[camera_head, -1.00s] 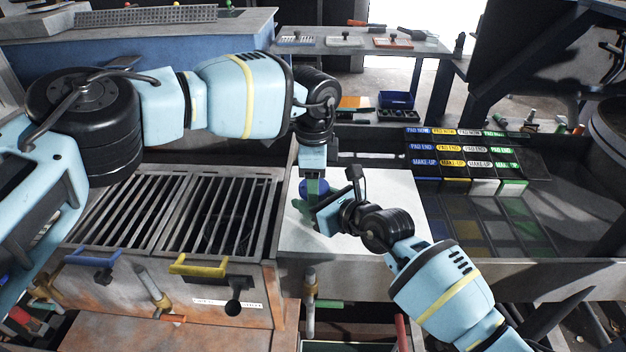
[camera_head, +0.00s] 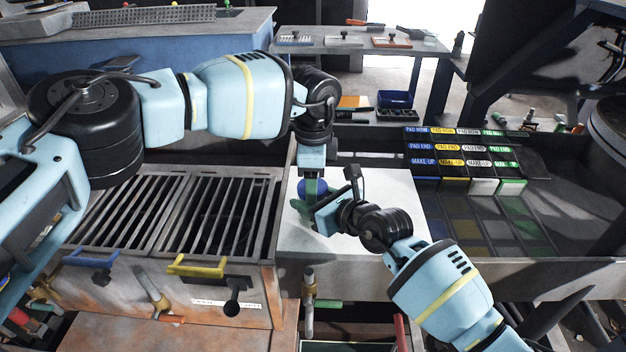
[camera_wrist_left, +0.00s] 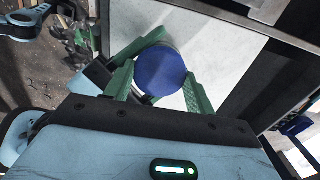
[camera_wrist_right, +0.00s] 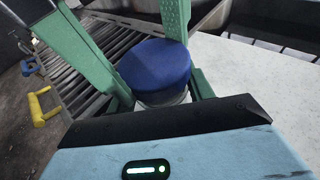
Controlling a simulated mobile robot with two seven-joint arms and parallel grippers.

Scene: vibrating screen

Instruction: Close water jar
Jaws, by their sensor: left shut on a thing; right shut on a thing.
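The water jar has a round blue lid, which shows in the left wrist view (camera_wrist_left: 160,74), with a pale jar body (camera_wrist_right: 165,97) under it in the right wrist view. It stands over the white board (camera_head: 370,215). My left gripper (camera_head: 314,185) comes down from above with its green fingers shut on the blue lid (camera_wrist_right: 155,65). My right gripper (camera_head: 322,212) comes in from the right, lower down, with its fingers shut around the jar body. The lid sits on top of the jar; whether it is fully tightened cannot be told. The grippers hide most of the jar in the head view.
A slatted grate (camera_head: 180,215) with blue and yellow handles lies left of the board. Labelled blocks (camera_head: 460,160) stand in a dark tray to the right. A shelf (camera_head: 360,42) with small tools is behind. The right part of the white board is clear.

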